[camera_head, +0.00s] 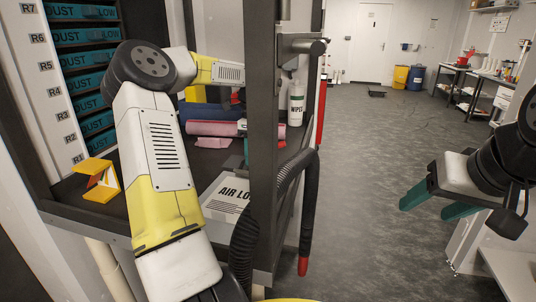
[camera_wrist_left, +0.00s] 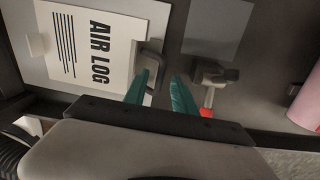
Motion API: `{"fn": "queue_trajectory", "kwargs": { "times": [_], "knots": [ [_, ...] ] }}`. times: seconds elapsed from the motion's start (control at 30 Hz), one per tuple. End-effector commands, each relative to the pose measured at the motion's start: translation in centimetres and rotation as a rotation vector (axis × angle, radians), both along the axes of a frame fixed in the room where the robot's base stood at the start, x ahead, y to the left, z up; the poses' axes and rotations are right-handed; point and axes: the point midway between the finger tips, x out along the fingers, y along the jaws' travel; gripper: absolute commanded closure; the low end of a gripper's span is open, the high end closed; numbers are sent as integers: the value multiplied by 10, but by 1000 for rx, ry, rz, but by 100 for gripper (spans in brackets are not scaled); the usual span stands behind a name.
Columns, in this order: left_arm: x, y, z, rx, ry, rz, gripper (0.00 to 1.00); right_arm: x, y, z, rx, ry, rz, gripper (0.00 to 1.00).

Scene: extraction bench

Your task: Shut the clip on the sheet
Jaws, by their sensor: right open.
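The white sheet marked AIR LOG (camera_wrist_left: 95,45) lies on a pale board in the left wrist view; part of it shows in the head view (camera_head: 226,196). A dark looped clip (camera_wrist_left: 153,58) sits at the board's edge beside the sheet; I cannot tell how far its jaw is open. My left gripper (camera_wrist_left: 160,76) has its teal fingers apart, with the clip just beyond the left fingertip; contact is unclear. In the head view this gripper is mostly hidden by the dark post. My right gripper (camera_head: 436,203) is open and empty, over the floor at right.
A dark tool with a red end (camera_wrist_left: 212,88) lies right of the left fingers. The dark post (camera_head: 262,120) and a black hose (camera_head: 262,210) border the bench's right side.

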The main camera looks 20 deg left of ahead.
Motion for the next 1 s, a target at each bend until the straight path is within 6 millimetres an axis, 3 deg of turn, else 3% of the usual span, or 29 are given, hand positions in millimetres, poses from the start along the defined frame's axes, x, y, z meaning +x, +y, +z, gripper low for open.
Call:
{"fn": "queue_trajectory", "kwargs": {
  "times": [0.2, 0.37, 0.77, 1.0],
  "knots": [
    [0, 0, 0, 0, 0, 0, 70, 0, 0, 0, 0, 0, 0, 39],
    [0, 0, 0, 0, 0, 0, 100, 0, 0, 0, 0, 0, 0, 39],
    [-2, 1, 1, 2, -25, 1, 100, 0, 0, 0, 0, 0, 0, 39],
    [-12, 2, 4, 5, -139, 1, 100, 0, 0, 0, 0, 0, 0, 39]
  ]
}}
